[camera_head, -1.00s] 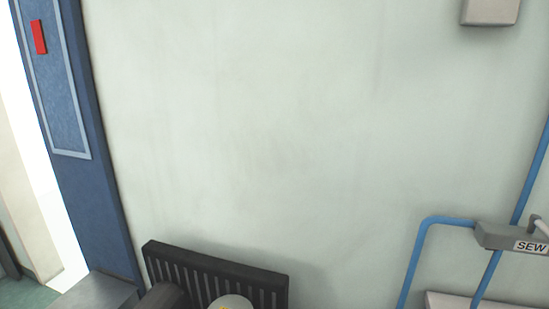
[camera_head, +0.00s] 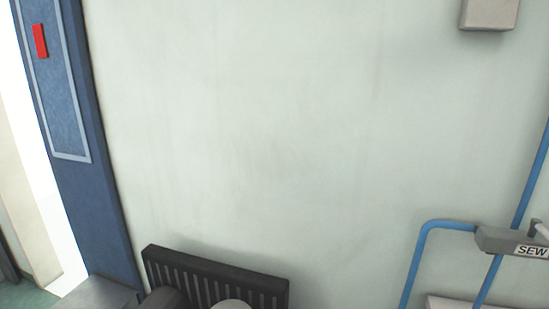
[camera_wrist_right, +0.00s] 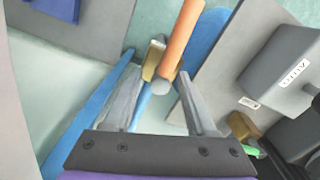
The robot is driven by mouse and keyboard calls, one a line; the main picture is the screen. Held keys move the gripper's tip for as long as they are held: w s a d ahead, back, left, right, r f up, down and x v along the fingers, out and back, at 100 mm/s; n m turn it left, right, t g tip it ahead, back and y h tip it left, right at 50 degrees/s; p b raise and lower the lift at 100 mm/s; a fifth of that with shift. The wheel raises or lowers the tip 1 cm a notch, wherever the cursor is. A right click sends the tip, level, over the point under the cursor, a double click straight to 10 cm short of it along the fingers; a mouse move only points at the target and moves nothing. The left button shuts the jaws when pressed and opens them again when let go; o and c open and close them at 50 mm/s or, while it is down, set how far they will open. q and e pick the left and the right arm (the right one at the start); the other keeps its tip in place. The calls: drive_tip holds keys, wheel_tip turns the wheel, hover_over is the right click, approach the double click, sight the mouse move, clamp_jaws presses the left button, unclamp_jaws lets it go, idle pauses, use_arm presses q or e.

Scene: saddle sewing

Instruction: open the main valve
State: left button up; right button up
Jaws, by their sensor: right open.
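In the right wrist view an orange lever (camera_wrist_right: 182,38) sits on a brass valve body (camera_wrist_right: 153,60) on a blue pipe (camera_wrist_right: 205,35). A grey round end (camera_wrist_right: 161,87) shows at the lever's near end. No label names it as the main valve. My right gripper (camera_wrist_right: 158,76) is open, with one finger on each side of the brass body and the lever's near end. I cannot tell whether either finger touches them. The head view shows neither gripper. My left gripper is not in view.
A grey box (camera_wrist_right: 285,70) marked AUTO stands close on the right in the wrist view, with another brass fitting (camera_wrist_right: 240,124) and a green part below it. The head view shows bare wall, blue pipes (camera_head: 412,265), a SEW-marked box (camera_head: 495,240) and a dark slatted rack (camera_head: 215,278).

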drive_tip(key=shift+r+p, duration=1.4)
drive_tip(key=shift+r, duration=1.2)
drive_tip(key=shift+f, duration=0.1)
drive_tip(key=shift+b, duration=0.5)
